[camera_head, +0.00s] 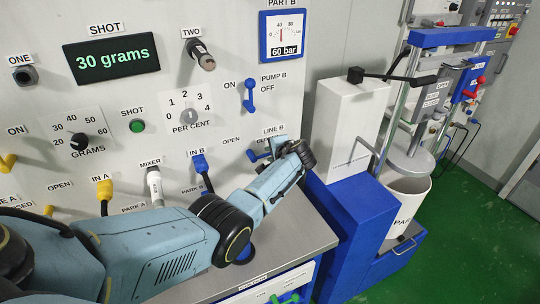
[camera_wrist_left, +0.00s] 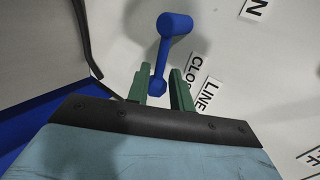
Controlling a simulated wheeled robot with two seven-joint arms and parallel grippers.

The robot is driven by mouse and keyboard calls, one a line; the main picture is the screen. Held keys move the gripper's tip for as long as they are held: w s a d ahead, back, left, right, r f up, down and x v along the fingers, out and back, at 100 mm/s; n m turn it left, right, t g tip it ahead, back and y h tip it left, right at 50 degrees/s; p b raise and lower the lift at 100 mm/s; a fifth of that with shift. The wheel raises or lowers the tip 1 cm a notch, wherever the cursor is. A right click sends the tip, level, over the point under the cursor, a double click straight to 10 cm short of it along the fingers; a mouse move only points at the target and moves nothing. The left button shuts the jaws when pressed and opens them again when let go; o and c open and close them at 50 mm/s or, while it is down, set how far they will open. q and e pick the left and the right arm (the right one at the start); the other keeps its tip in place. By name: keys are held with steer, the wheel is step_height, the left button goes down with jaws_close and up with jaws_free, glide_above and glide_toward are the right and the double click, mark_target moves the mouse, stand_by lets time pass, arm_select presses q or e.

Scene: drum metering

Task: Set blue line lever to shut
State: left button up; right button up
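The blue LINE B lever (camera_head: 257,156) is on the wall panel in the head view, partly hidden by my left arm. The OPEN label (camera_head: 231,139) is to its upper left, and the CLOSED label is partly covered at its right. My right gripper is not in view.
The blue PUMP B lever (camera_head: 250,95) is above the LINE B lever. A white and blue machine (camera_head: 345,125) stands close at the right. A grey counter (camera_head: 300,235) lies below.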

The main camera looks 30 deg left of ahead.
arm_select(q)
steer(key=shift+o, duration=0.6)
steer(key=shift+w+d, duration=0.3)
steer(key=shift+d, duration=0.05)
steer(key=shift+f, duration=0.1)
steer(key=p+v, duration=0.1)
steer(key=v, duration=1.2)
steer(key=shift+s, duration=0.25)
